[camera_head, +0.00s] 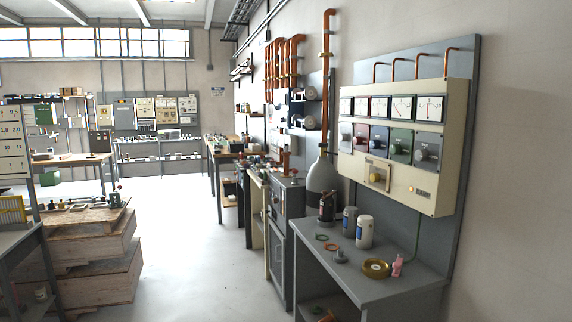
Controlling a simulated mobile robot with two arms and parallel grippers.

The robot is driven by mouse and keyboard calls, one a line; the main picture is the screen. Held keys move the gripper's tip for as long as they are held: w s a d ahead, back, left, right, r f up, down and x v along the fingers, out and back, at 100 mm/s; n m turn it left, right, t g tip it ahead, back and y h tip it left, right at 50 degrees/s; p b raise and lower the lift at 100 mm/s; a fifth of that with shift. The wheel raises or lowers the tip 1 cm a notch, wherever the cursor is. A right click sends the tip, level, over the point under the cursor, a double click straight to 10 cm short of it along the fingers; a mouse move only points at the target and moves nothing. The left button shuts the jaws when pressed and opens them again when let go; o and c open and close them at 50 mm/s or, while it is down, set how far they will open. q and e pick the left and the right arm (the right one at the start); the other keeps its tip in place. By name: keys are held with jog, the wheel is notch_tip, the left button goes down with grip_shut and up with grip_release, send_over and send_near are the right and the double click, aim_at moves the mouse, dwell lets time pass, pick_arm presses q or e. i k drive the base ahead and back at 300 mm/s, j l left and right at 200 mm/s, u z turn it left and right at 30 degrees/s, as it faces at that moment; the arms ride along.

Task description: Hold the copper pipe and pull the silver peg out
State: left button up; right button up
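A tall copper pipe (325,95) runs up the right-hand wall above a large grey bottle-shaped vessel (322,176). Several more copper pipes (291,60) stand farther back along the same wall. Thin copper pipes (419,66) curve out above the cream meter panel. I cannot tell which pipe is the one named. No silver peg can be made out for certain. A small grey metal piece (340,257) lies on the near grey bench, too small to identify. Neither of my grippers is in view.
The grey bench (392,292) at right carries canisters (364,231), a brass ring-shaped dish (376,267) and a pink figure (397,266). Wooden crates (103,275) stand at left. The pale floor (185,245) between is clear.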

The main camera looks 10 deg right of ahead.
aim_at(286, 156)
jog(key=i+u, duration=0.2)
jog(key=i, duration=2.1)
jog(key=i+z, duration=0.2)
jog(key=i, duration=0.35)
jog(key=i+j+z, duration=0.15)
jog(key=i, duration=0.45)
jog(key=i+j+z, duration=0.2)
jog(key=i, duration=0.35)
